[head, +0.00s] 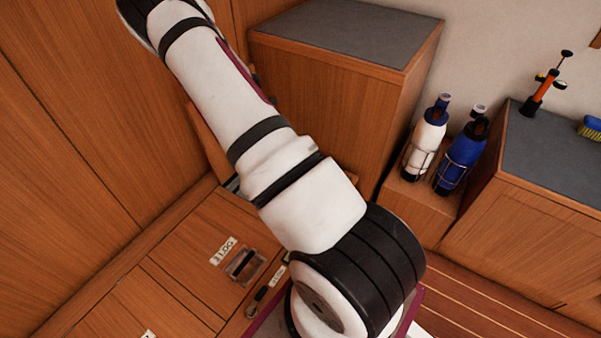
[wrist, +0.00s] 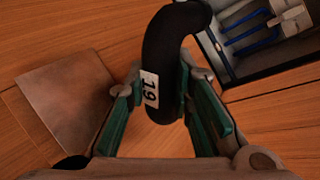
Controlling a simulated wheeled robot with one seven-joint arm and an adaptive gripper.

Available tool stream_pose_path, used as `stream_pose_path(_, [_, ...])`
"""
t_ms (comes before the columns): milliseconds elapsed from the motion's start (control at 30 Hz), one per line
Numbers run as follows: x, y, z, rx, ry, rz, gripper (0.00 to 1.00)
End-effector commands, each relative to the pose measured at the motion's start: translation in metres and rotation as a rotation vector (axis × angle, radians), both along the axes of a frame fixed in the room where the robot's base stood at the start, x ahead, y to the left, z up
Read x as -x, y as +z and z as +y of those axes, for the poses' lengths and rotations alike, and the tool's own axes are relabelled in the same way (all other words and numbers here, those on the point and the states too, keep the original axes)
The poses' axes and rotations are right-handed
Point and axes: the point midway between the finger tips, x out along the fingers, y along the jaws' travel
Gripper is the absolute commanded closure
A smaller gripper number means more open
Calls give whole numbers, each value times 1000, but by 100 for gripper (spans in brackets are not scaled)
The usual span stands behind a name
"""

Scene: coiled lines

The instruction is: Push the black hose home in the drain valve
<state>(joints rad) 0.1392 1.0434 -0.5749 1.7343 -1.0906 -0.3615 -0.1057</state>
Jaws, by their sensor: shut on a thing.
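In the wrist view, the black hose (wrist: 165,42) is a thick, curved tube with a white tag marked 19. My gripper (wrist: 163,88) is shut on it, with one green-padded finger on each side. From the grip the hose rises and bends over to the upper right, where its upper part meets the edge of an open dark recess. I cannot make out the drain valve in either view. In the head view, my arm hides the gripper and the hose.
The recess (wrist: 228,68) holds blue bars and a white piece. A flat brownish-grey plate (wrist: 65,105) lies at left. In the head view, a wooden cabinet (head: 310,85), two bottles, white (head: 425,142) and blue (head: 459,160), and a right-hand counter (head: 555,155) stand around my arm.

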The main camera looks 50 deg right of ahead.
Motion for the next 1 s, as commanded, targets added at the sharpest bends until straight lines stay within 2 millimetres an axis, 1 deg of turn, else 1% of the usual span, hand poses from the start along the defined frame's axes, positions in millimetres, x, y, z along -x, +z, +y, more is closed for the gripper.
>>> stream_pose_path(33, [2, -12, -7, -1, 18, 1, 100])
stream_pose_path(200, [9, -35, -25, -2, 81, -2, 100])
stream_pose_path(567, [19, -60, -43, -2, 159, -5, 100])
stream_pose_path(700, [28, -80, -55, -3, 206, -4, 100])
stream_pose_path(767, [34, -94, -62, -3, 239, -3, 100])
stream_pose_path(867, [50, -127, -77, -2, 322, 0, 100])
stream_pose_path(1000, [79, -172, -93, -2, 453, 1, 100])
